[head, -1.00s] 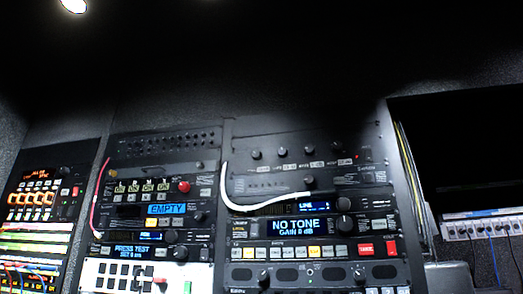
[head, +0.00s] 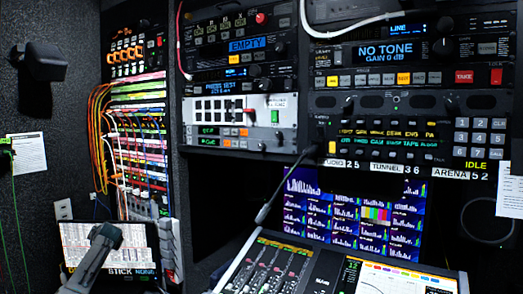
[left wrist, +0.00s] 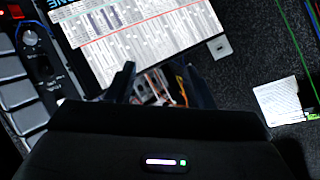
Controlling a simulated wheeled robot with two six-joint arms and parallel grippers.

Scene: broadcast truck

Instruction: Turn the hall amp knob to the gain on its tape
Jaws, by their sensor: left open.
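A black knob (head: 443,46) sits right of a lit display (head: 384,52) reading "NO TONE, GAIN 0 dB" in the head view. I cannot confirm that this is the hall amp. White tape strips below the racks include "TUNNEL 3 6" (head: 397,169) and "ARENA 5 2" (head: 460,174); another at left reads roughly "STUDIO 2 5" (head: 340,164). I read no tape marked hall. My left gripper (left wrist: 160,85) is open and empty in the left wrist view, beside a printed screen (left wrist: 140,28), far from the knob. My right gripper is not in view.
A sloping mixing console (head: 262,270) stands below the racks, with a gooseneck microphone (head: 285,195) rising in front of the monitor (head: 325,215). Colored patch cables (head: 105,110) hang at left. A white cable (head: 350,25) crosses the upper rack.

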